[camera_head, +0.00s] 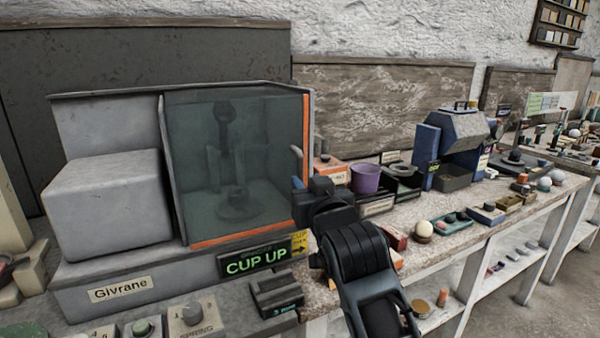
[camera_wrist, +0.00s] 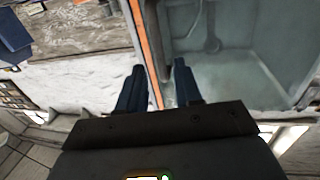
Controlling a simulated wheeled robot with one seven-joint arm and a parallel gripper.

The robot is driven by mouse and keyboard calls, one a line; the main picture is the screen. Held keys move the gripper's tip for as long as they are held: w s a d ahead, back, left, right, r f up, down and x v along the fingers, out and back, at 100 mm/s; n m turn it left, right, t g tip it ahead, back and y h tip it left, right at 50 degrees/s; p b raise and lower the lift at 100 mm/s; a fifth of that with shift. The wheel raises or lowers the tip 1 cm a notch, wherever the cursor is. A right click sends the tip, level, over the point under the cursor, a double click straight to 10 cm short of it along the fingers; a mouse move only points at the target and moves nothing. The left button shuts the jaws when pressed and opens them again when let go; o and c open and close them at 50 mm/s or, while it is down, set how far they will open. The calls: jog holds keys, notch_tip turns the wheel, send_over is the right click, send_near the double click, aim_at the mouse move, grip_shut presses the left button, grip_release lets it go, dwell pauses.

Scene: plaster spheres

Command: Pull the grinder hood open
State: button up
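The grinder (camera_head: 120,280) stands at the left, labelled "Givrane", with a display reading "CUP UP". Its tinted see-through hood (camera_head: 240,150) has an orange edge and looks closed over a spindle and cup. A small pale handle (camera_head: 297,153) shows at the hood's right edge. My gripper (camera_head: 298,184) is at the lower right edge of the hood, partly hidden by my own wrist. In the wrist view my gripper (camera_wrist: 159,66) has its two dark blue fingers apart. The hood's orange edge (camera_wrist: 147,50) runs between them, nearer the left finger. Whether either finger touches it I cannot tell.
A purple pot (camera_head: 366,178) and small boxes stand on the bench right of the hood. A blue-and-grey machine (camera_head: 455,145) stands farther right. Trays with balls (camera_head: 452,221) lie along the bench front. The floor in front of the bench is open at the right.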

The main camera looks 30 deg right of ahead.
aim_at(300, 174)
jog(key=w, duration=0.3)
jog(key=w+d+p, duration=0.1)
jog(key=w, duration=0.2)
jog(key=shift+w+d, duration=0.15)
jog(key=shift+w, duration=0.05)
jog(key=shift+c, duration=0.3)
grip_shut()
